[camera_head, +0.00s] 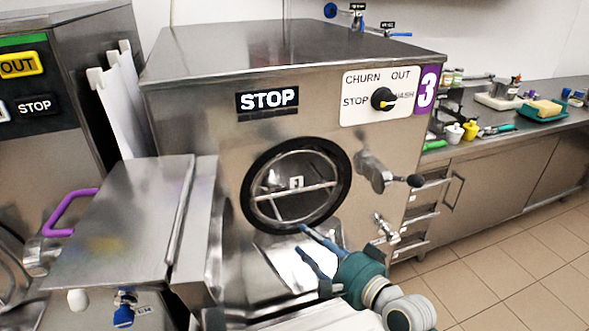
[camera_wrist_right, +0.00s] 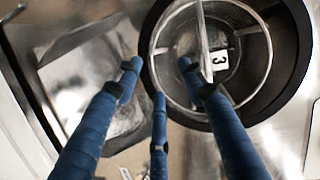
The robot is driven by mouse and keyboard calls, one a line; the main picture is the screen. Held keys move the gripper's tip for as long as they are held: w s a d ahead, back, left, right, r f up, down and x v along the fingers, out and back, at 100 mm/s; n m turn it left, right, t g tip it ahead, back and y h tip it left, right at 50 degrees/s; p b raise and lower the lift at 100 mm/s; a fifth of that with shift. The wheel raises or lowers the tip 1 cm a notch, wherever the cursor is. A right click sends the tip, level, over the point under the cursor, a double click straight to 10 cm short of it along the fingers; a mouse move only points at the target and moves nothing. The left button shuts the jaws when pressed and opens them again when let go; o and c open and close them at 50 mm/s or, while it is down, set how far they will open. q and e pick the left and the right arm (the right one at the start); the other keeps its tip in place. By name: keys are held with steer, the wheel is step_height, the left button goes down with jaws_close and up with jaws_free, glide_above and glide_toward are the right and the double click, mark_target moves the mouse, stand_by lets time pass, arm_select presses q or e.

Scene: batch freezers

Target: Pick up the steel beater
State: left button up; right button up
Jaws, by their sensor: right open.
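The steel beater (camera_head: 300,189) sits inside the round black-rimmed opening of the freezer marked 3. Its thin bars and ring also show in the right wrist view (camera_wrist_right: 203,28), with a white "3" tag (camera_wrist_right: 219,60) behind or on them; I cannot tell which. My right gripper (camera_head: 302,240) is open and empty, just in front of the lower rim of the opening. In the right wrist view its blue fingers (camera_wrist_right: 160,80) point toward the opening, with one fingertip overlapping the beater. I see no clear contact. My left gripper is not in view.
The black rim (camera_head: 246,190) surrounds the opening. A handle latch (camera_head: 375,172) and a tap (camera_head: 385,230) stick out to its right. A steel lid box (camera_head: 125,220) stands at left. A counter with small items (camera_head: 545,112) lies at right; the tiled floor (camera_head: 520,260) is clear.

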mark_target(291, 194)
steer(key=w+a+r+m, duration=0.1)
steer(key=w+a+r, duration=0.1)
steer(key=w, duration=0.2)
steer(key=w+a+r+m+t+p, duration=0.1)
steer(key=w+r, duration=0.1)
steer(key=w, duration=0.2)
steer(key=w+a+r+p, duration=0.1)
steer(key=w+a+r, duration=0.1)
steer(key=w, duration=0.2)
steer(key=shift+a+m+t+y, duration=0.3)
steer(key=shift+m+t, duration=0.1)
steer(key=shift+w+a+f, duration=0.15)
steer(key=shift+w+a, duration=0.05)
steer(key=shift+s+d, duration=0.1)
steer(key=shift+c, duration=0.7)
steer(key=c, duration=0.9)
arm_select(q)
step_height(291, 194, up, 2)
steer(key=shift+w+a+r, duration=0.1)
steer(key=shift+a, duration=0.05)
arm_select(e)
steer(key=shift+r, duration=0.2)
